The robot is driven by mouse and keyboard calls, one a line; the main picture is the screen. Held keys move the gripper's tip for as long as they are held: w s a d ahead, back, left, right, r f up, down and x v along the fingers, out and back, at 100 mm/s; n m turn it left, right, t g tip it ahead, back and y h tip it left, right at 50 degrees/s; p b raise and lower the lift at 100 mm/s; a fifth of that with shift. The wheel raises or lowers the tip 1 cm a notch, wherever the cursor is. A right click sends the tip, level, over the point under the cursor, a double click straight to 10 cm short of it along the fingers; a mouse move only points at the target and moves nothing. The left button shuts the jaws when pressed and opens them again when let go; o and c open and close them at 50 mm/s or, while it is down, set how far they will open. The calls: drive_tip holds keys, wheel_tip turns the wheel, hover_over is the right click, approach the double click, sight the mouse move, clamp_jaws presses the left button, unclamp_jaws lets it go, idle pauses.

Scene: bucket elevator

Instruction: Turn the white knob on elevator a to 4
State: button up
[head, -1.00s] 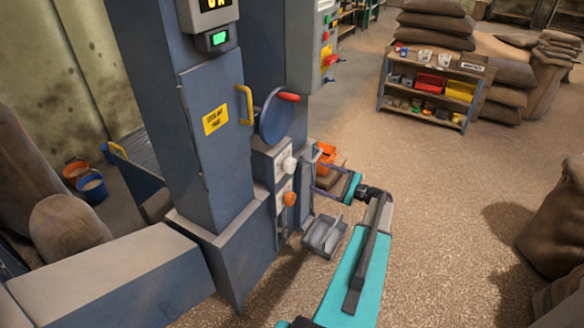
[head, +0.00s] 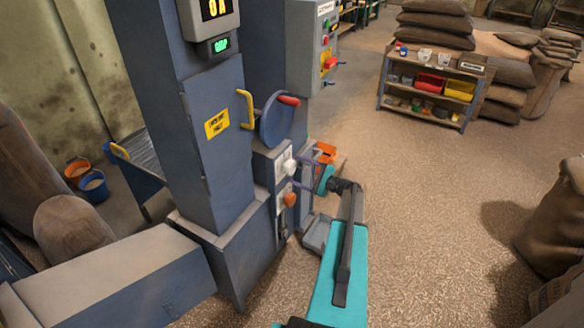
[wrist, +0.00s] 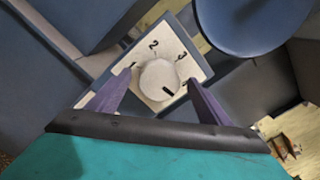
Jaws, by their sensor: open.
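The white knob (wrist: 160,79) sits on a pale square dial plate (wrist: 177,43) in the wrist view, with 1, 2 and 3 visible; the mark where 4 might be is mostly hidden by the right finger. The knob's dark pointer line is toward the lower right, past 3. The knob also shows on the elevator column in the head view (head: 289,166). My gripper (head: 300,173) is open, its two purple fingers reaching toward the dial. In the wrist view the fingers stand left and right of the knob with gaps; I see no contact.
An orange knob (head: 290,199) sits just below the white one. Above is a blue handwheel (head: 276,120) with a red grip, beside a yellow handle (head: 246,108). A grey tray (head: 318,232) is under my arm. Open floor lies to the right.

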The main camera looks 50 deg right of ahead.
drive_tip(key=shift+x, duration=1.3)
drive_tip(key=c, duration=1)
drive_tip(key=shift+a, duration=0.1)
drive_tip(key=shift+c, duration=0.2)
drive_tip(key=shift+f+n+b, duration=0.25)
drive_tip(key=shift+n+b, duration=0.35)
drive_tip(key=shift+b, duration=0.6)
drive_tip(key=n+b, duration=0.3)
drive_tip(key=b, duration=0.4)
drive_tip(key=shift+s, duration=0.1)
drive_tip(key=o, duration=1)
drive_tip(key=shift+r, duration=0.1)
drive_tip(key=shift+o, duration=0.2)
